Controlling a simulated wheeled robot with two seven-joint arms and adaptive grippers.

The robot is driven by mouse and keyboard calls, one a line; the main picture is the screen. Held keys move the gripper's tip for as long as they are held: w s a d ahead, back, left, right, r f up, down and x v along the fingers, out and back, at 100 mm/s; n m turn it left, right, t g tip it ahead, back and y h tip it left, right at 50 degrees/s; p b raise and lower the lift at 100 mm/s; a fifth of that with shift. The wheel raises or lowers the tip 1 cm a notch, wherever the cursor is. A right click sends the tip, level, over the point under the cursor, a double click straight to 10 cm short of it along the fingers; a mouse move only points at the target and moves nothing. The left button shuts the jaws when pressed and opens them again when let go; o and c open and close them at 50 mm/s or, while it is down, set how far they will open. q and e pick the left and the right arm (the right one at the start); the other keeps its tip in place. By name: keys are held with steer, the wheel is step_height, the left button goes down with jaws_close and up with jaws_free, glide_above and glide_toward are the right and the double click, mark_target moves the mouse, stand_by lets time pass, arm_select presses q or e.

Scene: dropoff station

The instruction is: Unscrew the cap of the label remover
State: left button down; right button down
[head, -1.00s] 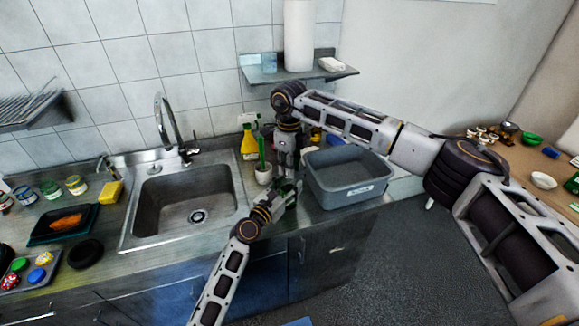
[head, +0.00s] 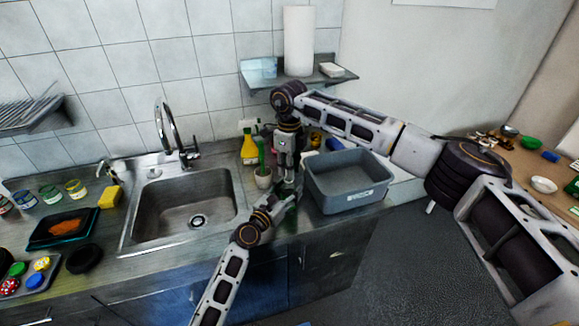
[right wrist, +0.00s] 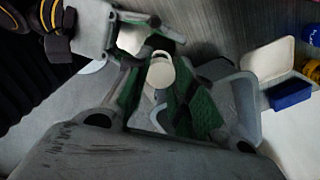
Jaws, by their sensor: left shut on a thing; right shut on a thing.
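My right gripper (head: 287,180) points down at the counter's front edge, right of the small potted plant. In the right wrist view its green-padded fingers (right wrist: 165,100) are shut around a round cream piece that looks like the label remover's cap (right wrist: 160,73). My left gripper (head: 285,197) comes in from the front, just below the right one. In the right wrist view the left gripper (right wrist: 148,40) is close beside the cap, shut on a whitish part that looks like the label remover (right wrist: 130,40). The grippers hide most of the bottle; whether the cap is loose cannot be told.
A grey bin (head: 340,198) stands close right of the grippers. The potted plant (head: 263,178) and a yellow spray bottle (head: 248,150) stand to the left, beside the sink (head: 190,205). A wall shelf (head: 300,75) hangs above. Jars and a sponge (head: 109,197) lie farther left.

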arm_select(q)
steer(key=shift+f, duration=0.1)
arm_select(e)
steer(key=shift+r, duration=0.1)
steer(key=shift+r, duration=1.9)
arm_select(q)
steer(key=c, duration=0.6)
jaws_free()
steer(key=shift+s+a, duration=0.1)
steer(key=shift+v, duration=5.85)
